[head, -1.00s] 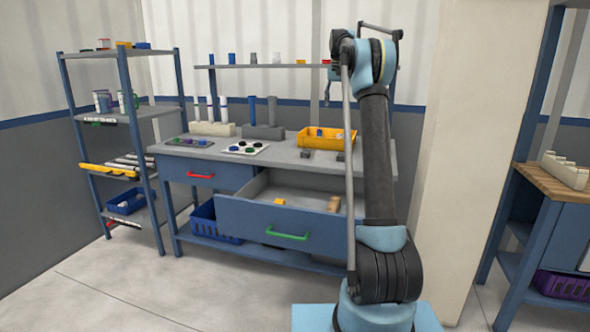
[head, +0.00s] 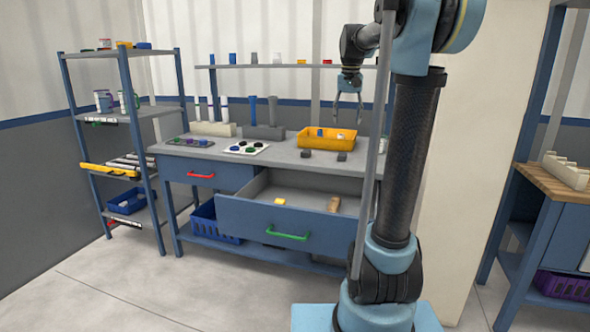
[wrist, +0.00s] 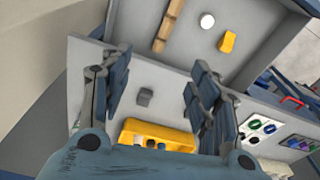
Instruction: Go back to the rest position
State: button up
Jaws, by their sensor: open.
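My gripper (head: 348,119) hangs from my raised arm in the head view, pointing down with its fingers apart. It is over the right part of the blue workbench (head: 228,155), above and slightly right of the yellow bin (head: 345,146). In the wrist view its two fingers stand wide apart, with nothing between them in contact. The yellow bin (wrist: 170,133) shows below and between the fingers there, partly covered by the gripper body.
The bench's green-handled drawer (head: 250,220) is pulled open. It holds a yellow block (head: 279,201), a wooden piece (head: 334,204) and, in the wrist view, a white round thing (wrist: 207,21). A shelf rack (head: 150,170) stands left; a pale pillar (head: 460,190) stands right.

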jog(key=s+f+n, duration=0.1)
jog(key=s+f, duration=1.4)
jog(key=s, duration=0.2)
jog(key=s+f+n+t, duration=0.1)
jog(key=s+f, duration=1.3)
jog(key=s, duration=0.3)
jog(key=shift+s+f, duration=0.3)
jog(key=shift+f, duration=0.05)
jog(key=shift+w+f, duration=0.2)
jog(key=shift+w, duration=0.25)
